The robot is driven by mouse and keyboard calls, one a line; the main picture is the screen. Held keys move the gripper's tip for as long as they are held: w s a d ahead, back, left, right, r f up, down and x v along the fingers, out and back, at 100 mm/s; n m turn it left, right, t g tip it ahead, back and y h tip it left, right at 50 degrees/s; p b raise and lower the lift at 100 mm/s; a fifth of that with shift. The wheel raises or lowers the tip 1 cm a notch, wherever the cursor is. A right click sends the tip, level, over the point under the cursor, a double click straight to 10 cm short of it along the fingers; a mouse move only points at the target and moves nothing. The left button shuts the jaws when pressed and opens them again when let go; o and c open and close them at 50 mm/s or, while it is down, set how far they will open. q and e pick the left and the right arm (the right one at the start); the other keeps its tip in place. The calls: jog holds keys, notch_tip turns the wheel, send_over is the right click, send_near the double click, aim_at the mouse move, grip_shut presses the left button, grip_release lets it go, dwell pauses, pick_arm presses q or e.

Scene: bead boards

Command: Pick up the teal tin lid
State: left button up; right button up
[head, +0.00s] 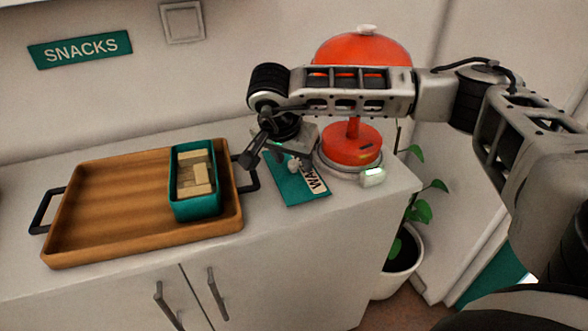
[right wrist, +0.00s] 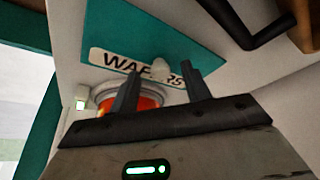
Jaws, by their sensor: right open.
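The teal tin lid (head: 287,187) lies flat on the white cabinet top, right of the tray. It has a pale label, partly hidden, and a small whitish knob (head: 293,166). In the right wrist view the lid (right wrist: 125,30) fills the upper middle, and its knob (right wrist: 161,70) shows between the fingertips. My right gripper (head: 272,160) is open over the lid, with its fingers on either side of the knob. I cannot tell whether they touch it. The open teal tin (head: 196,211) with pale wafers stands on the tray. My left gripper is not in view.
A wooden tray (head: 110,205) with black handles is on the left. A red lamp (head: 352,146) stands close right of the lid, partly behind my right arm. A small white device with a green light (head: 372,177) is beside its base. The cabinet's right edge is near.

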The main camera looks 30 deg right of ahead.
jog(key=shift+d+f, duration=0.1)
jog(key=shift+f, duration=0.25)
grip_shut()
jog(key=shift+r, duration=0.15)
